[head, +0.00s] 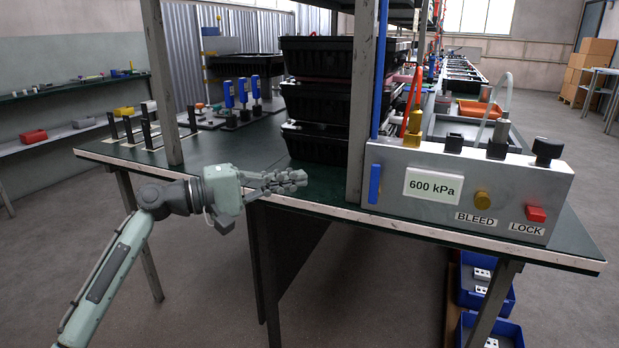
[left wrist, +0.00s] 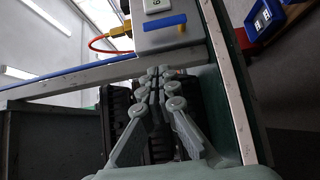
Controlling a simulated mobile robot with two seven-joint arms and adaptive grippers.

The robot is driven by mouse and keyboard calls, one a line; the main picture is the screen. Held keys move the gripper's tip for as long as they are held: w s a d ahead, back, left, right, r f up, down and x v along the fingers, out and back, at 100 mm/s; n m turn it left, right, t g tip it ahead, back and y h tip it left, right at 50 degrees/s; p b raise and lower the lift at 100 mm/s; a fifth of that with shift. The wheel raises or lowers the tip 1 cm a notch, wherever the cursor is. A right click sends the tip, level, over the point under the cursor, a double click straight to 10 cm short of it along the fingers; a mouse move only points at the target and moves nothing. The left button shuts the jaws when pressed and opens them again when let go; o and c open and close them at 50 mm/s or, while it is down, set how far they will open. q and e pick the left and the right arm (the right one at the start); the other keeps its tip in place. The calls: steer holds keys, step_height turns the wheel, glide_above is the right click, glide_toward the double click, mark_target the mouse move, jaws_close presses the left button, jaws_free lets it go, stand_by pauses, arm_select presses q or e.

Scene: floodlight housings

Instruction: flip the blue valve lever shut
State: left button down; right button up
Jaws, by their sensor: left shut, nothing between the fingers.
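The blue valve lever (head: 375,184) stands upright at the left end of the grey panel box (head: 400,158) in the head view. In the left wrist view the lever (left wrist: 165,25) lies across the box near the top. My left gripper (head: 302,178) is shut and empty. It points right over the table's front edge, to the left of the lever and apart from it. Its closed fingertips (left wrist: 160,73) show below the lever in the left wrist view. My right gripper is in neither view.
A rack post (head: 361,100) stands just left of the box. Stacked black bins (head: 316,100) are behind my left gripper. The box carries a 600 kPa display (head: 433,186), a brass bleed knob (head: 482,200) and a red lock button (head: 536,213). The green tabletop (head: 215,150) is clear near the gripper.

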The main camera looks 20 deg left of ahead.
mark_target(376, 181)
arm_select(q)
steer(key=shift+w+d+p, duration=0.25)
steer(key=shift+w+d, duration=0.7)
steer(key=shift+d, duration=0.7)
steer(key=shift+w+d+p, duration=0.3)
steer(key=shift+w+d, duration=0.7)
steer(key=shift+d, duration=0.65)
steer(key=shift+w+d+p, duration=0.25)
steer(key=shift+w+d, duration=0.7)
steer(key=shift+d, duration=0.7)
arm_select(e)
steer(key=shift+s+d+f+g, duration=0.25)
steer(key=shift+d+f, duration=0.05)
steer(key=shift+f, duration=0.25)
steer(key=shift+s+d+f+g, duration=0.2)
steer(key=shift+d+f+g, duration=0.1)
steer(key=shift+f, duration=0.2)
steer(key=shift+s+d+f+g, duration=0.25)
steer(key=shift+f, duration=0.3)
arm_select(q)
steer(key=shift+w, duration=0.1)
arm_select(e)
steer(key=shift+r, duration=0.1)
